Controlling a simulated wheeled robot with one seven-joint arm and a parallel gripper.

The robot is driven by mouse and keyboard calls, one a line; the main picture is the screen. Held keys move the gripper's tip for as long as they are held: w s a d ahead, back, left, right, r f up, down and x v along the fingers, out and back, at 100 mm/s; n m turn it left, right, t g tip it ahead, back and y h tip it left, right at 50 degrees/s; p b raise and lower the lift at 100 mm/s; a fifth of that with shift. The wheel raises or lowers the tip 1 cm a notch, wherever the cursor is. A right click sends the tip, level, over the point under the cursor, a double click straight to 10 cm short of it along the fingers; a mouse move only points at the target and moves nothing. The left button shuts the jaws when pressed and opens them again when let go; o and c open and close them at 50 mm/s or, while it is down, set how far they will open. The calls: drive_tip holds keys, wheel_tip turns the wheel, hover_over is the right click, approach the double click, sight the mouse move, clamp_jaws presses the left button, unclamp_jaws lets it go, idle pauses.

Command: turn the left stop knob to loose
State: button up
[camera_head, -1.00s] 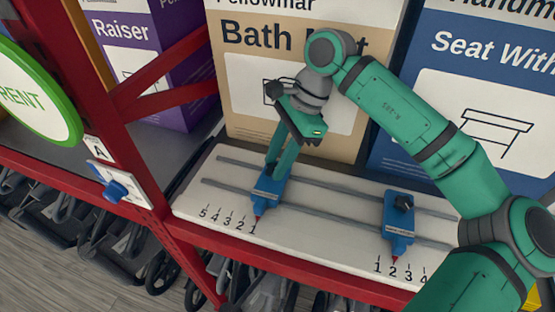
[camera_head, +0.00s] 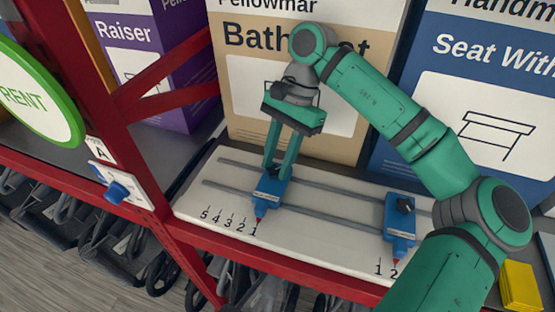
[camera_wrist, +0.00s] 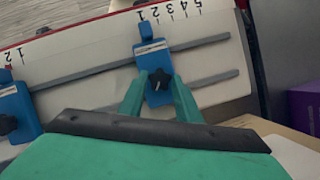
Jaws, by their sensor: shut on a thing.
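The left stop is a blue block (camera_head: 270,190) on the rails of the white board, with its red pointer at the 1 of the left scale. In the wrist view the left stop (camera_wrist: 150,50) has a dark knob (camera_wrist: 158,78) with a pale mark. My gripper (camera_head: 273,170) points down at this stop, and its two green fingers (camera_wrist: 160,88) are closed around the knob. In the head view the fingers hide most of the knob. Whether the knob is tight or loose cannot be told.
The right stop (camera_head: 399,228) with a dark knob (camera_head: 404,204) sits on the same rails near 2 of the right scale. Tall boxes, including a tan one (camera_head: 237,90), stand behind the white board (camera_head: 330,235).

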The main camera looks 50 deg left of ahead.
drive_tip(key=o, duration=1.1)
drive_tip(key=shift+c, duration=0.2)
wheel_tip(320, 180, up, 3)
drive_tip(key=shift+f, duration=0.15)
drive_tip(key=s+d+r, duration=0.9)
drive_tip(key=s+r, duration=0.1)
drive_tip(key=shift+s+r, duration=0.15)
drive_tip(key=shift+s, duration=0.25)
